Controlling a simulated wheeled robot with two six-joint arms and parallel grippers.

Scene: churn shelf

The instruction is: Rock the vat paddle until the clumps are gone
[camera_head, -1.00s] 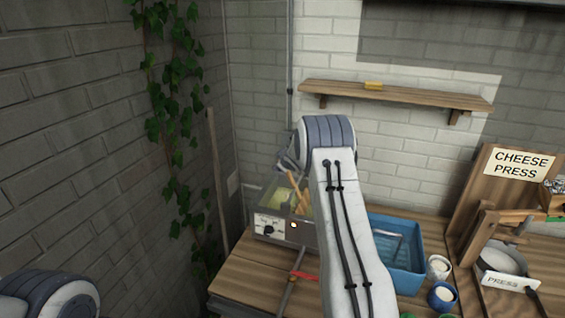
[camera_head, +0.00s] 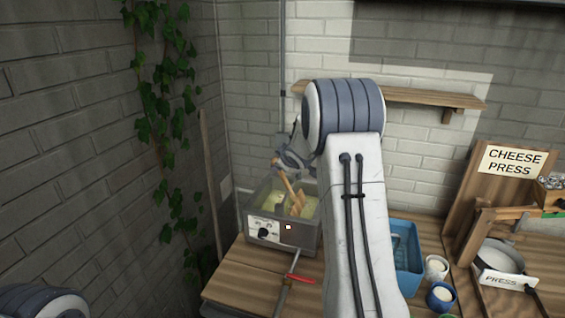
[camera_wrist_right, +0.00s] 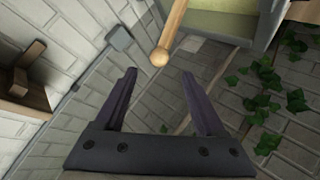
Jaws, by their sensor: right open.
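The vat (camera_head: 255,236) is a grey box with a dial on its front, on the wooden bench, holding pale yellow contents (camera_head: 272,202). Clumps cannot be made out clearly. The wooden vat paddle (camera_head: 287,182) stands tilted in it, its handle end up and left. My right gripper (camera_wrist_right: 158,90) is open and empty. In the right wrist view the paddle handle's round end (camera_wrist_right: 159,58) lies just beyond the fingertips, near the gap between them. The vat's edge (camera_wrist_right: 262,35) also shows there. My left gripper is out of view; only part of my left arm shows.
A blue tub (camera_head: 408,262) and small cups (camera_head: 440,296) stand right of my arm. A red-handled tool (camera_head: 300,278) lies before the vat. The cheese press (camera_head: 500,262) is at the right. Brick walls close in behind and left; a shelf (camera_head: 420,98) hangs behind.

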